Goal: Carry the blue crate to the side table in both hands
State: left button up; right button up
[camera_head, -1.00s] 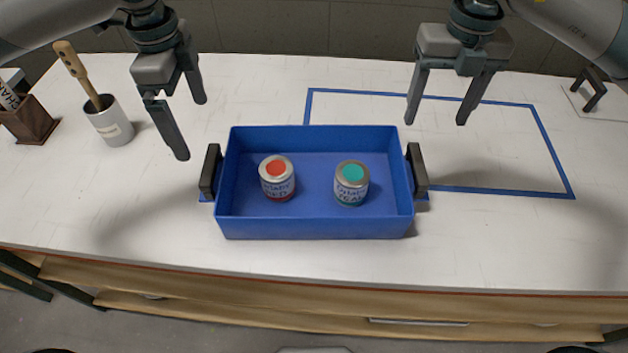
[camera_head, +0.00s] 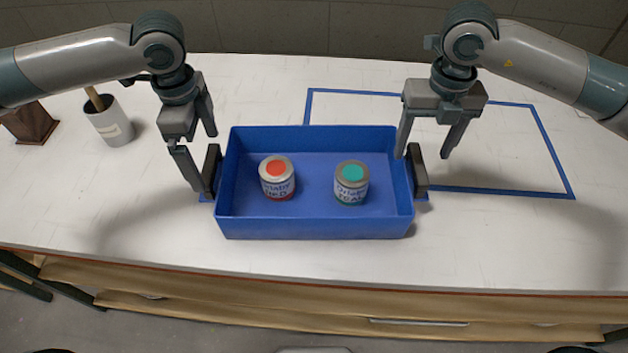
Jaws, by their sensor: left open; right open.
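The blue crate (camera_head: 315,228) stands upright on the white table, with a dark handle at each end: the left handle (camera_head: 210,170) and the right handle (camera_head: 418,171). Inside it stand a can with a red lid (camera_head: 277,180) and a can with a teal lid (camera_head: 351,183), apart from each other. My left gripper (camera_head: 204,163) is open and points down at the left handle, its fingers close around or beside it; I cannot tell if they touch. My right gripper (camera_head: 424,157) is open, its fingertips at the height of the right handle's top in the picture. No side table is recognisable.
A blue tape outline (camera_head: 545,140) marks an empty area behind and right of the crate. A grey cup with a wooden-handled tool (camera_head: 110,125) and a brown wooden holder (camera_head: 30,122) stand at the left. The table (camera_head: 130,215) is clear in front.

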aim_at(213, 174)
pick_arm(q)
notch_tip(213, 174, down, 8)
jog(key=shift+r, duration=0.1)
pick_arm(e)
notch_tip(213, 174, down, 8)
jog(key=shift+r, duration=0.1)
pick_arm(q)
jog(key=c, duration=1.8)
pick_arm(e)
grip_shut()
pick_arm(q)
jog(key=shift+o, duration=0.2)
